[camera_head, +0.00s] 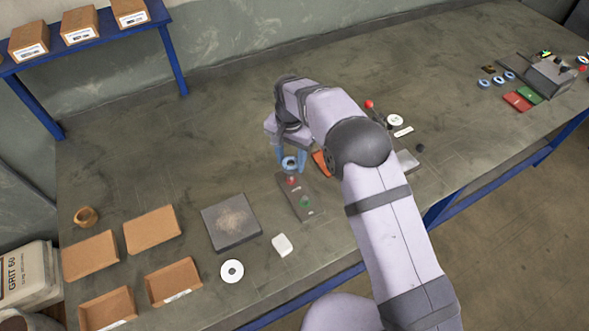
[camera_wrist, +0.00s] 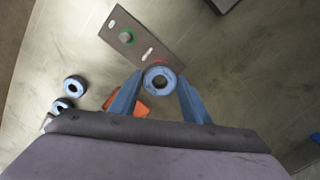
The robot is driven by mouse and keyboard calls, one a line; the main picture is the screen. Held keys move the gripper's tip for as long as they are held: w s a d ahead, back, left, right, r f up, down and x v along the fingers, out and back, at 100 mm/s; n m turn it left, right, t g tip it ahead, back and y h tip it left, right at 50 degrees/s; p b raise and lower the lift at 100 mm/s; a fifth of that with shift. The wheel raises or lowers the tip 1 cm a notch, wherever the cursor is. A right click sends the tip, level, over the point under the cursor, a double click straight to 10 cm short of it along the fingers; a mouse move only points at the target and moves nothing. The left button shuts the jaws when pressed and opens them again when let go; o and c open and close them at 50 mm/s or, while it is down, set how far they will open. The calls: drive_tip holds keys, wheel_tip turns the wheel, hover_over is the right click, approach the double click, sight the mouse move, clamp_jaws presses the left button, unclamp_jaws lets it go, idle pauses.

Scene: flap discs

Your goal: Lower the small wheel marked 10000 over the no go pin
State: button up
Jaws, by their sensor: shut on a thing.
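The plate has a red-marked pin (camera_head: 292,181) and a green-marked pin (camera_head: 305,202). In the wrist view the wheel overlaps the red end and mostly hides it. I cannot tell the height gap or which pin is labelled no go.
An orange object (camera_head: 320,162) lies just right of my gripper. Two more blue wheels (camera_wrist: 74,86) show left in the wrist view. A dusty grey slab (camera_head: 215,235), a white block (camera_head: 281,245) and a white disc (camera_head: 231,280) lie left and nearer. Cardboard trays (camera_head: 150,232) stand further left.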

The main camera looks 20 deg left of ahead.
sight(291, 169)
drive_tip(key=shift+w+a+r, duration=0.1)
drive_tip(key=shift+w+r, duration=0.05)
drive_tip(key=shift+r, duration=0.05)
drive_tip(key=shift+f, duration=0.15)
drive_tip(key=shift+f+b, duration=1.25)
drive_tip(key=shift+f, duration=0.35)
drive_tip(key=shift+f+b, duration=0.4)
drive_tip(key=shift+f, duration=0.5)
idle(1.3)
drive_tip(key=o, duration=1.5)
